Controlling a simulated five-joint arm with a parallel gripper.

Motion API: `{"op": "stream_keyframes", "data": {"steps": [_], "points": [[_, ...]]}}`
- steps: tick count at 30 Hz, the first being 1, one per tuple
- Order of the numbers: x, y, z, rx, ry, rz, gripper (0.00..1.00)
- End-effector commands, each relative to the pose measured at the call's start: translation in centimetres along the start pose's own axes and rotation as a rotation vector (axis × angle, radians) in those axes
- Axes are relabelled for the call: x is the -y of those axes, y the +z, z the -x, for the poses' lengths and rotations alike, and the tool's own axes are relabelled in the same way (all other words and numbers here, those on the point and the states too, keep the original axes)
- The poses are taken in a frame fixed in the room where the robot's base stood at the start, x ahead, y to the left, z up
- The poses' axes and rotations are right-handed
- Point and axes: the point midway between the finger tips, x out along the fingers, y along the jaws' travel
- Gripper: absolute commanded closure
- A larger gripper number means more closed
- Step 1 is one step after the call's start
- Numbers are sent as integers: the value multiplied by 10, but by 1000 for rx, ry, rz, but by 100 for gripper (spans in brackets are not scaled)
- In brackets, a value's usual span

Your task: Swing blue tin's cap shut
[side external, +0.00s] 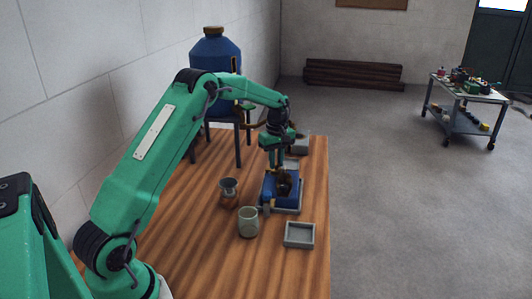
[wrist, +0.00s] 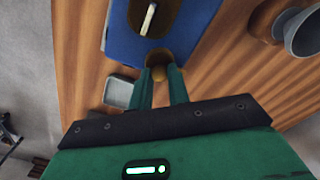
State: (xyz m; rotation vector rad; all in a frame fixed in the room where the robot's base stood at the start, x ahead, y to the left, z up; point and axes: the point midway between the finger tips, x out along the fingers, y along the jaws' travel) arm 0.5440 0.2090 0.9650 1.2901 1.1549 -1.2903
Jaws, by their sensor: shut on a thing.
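The blue tin (side external: 291,197) stands on the wooden table under my gripper (side external: 274,175). In the wrist view, the tin's blue top (wrist: 189,37) shows an oval opening with a pale stick-like piece (wrist: 149,19) in it. My gripper (wrist: 161,71) is at the tin's near end in the wrist view, its fingers shut on a small round tan knob (wrist: 158,75). The knob seems to belong to the tin's cap, but the cap's angle and hinge are hard to make out. The arm hides part of the tin in the side view.
A grey-green cup (side external: 248,223) and a metal funnel-topped vessel (side external: 229,189) stand left of the tin. A small grey tray (side external: 299,235) lies in front, near the table's right edge. A blue tank (side external: 213,50) on a stand is behind. Bare wood (side external: 205,255) lies at front left.

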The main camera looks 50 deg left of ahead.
Motion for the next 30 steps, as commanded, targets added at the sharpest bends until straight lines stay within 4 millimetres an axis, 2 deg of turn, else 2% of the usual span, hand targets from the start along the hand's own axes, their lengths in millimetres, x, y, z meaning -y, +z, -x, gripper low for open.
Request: {"op": "stream_keyframes", "data": {"steps": [5,6,9,20,26,30], "points": [[0,-1,1,-1,2,1,100],[0,-1,1,-1,2,1,78],[0,-1,1,-1,1,0,60],[0,0,2,0,1,-1,60],[0,0,15,-1,2,-1,60],[0,-1,32,-2,4,-1,60]]}}
